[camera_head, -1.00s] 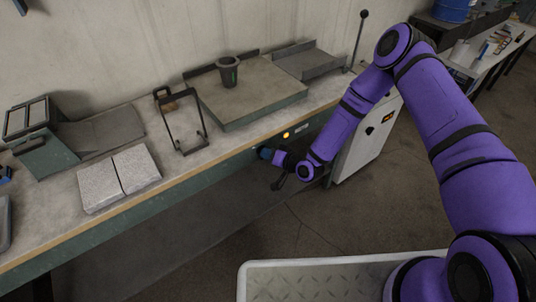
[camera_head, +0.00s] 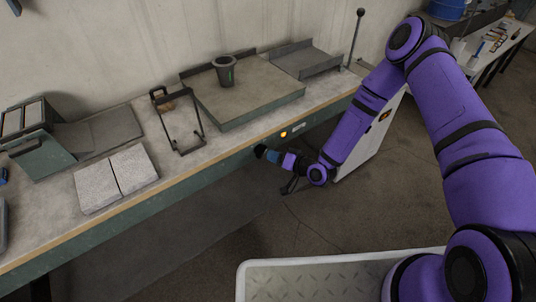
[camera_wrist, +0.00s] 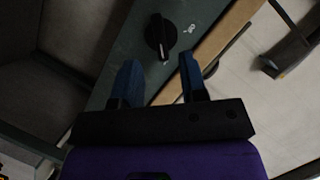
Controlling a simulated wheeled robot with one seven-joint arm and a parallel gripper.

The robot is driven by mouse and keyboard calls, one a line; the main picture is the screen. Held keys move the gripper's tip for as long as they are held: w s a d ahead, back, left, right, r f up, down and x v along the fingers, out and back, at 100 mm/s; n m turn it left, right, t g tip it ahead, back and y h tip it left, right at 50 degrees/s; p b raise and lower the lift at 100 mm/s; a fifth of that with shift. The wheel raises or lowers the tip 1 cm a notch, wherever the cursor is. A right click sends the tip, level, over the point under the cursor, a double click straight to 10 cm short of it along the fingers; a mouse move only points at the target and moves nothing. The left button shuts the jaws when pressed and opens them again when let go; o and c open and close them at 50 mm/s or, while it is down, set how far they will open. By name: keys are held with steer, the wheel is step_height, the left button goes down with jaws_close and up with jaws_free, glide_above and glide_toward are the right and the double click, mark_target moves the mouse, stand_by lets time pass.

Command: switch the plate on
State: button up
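A black rotary knob (camera_wrist: 160,36) with a white pointer line sits on the dark green front panel of the bench in the wrist view. My gripper (camera_wrist: 158,70) is open, with its blue fingers apart. The knob lies ahead of the gap between the fingertips, and nothing is held. In the head view my gripper (camera_head: 268,153) is at the bench's front face, below the flat plate (camera_head: 262,94) with green sides. A dark cup (camera_head: 224,72) with a green mark stands upright on the plate. An orange light (camera_head: 283,134) glows on the bench front.
A black wire frame (camera_head: 181,127) and two grey slabs (camera_head: 115,178) are on the bench left of the plate. A white cabinet (camera_head: 365,150) stands close on the right, behind my arm. The floor before the bench is open.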

steer(key=shift+v, duration=2.8)
steer(key=w+d+r+n+g+h, duration=0.1)
steer(key=w+d+r+n+h, duration=0.2)
steer(key=r, duration=0.4)
steer(key=w+d+r+n+g+h, duration=0.1)
steer(key=w+d+r+h, duration=0.15)
steer(key=d+r, duration=0.35)
steer(key=s+d+r+m+h, duration=0.1)
steer(key=s+d+r+h, duration=0.15)
steer(key=r, duration=0.55)
steer(key=s+d+r+h, duration=0.1)
steer(key=s+d+r, duration=0.25)
steer(key=r, duration=0.45)
steer(key=s+d+r+m+h, duration=0.1)
steer(key=s+d+r+h, duration=0.15)
steer(key=r, duration=0.55)
steer(key=s+d+r+m+g, duration=0.1)
steer(key=s+r, duration=0.5)
steer(key=s, duration=0.6)
steer(key=s+d+r+m+g, duration=0.1)
steer(key=s+d+r, duration=0.1)
steer(key=s+r, duration=0.5)
steer(key=s, duration=0.6)
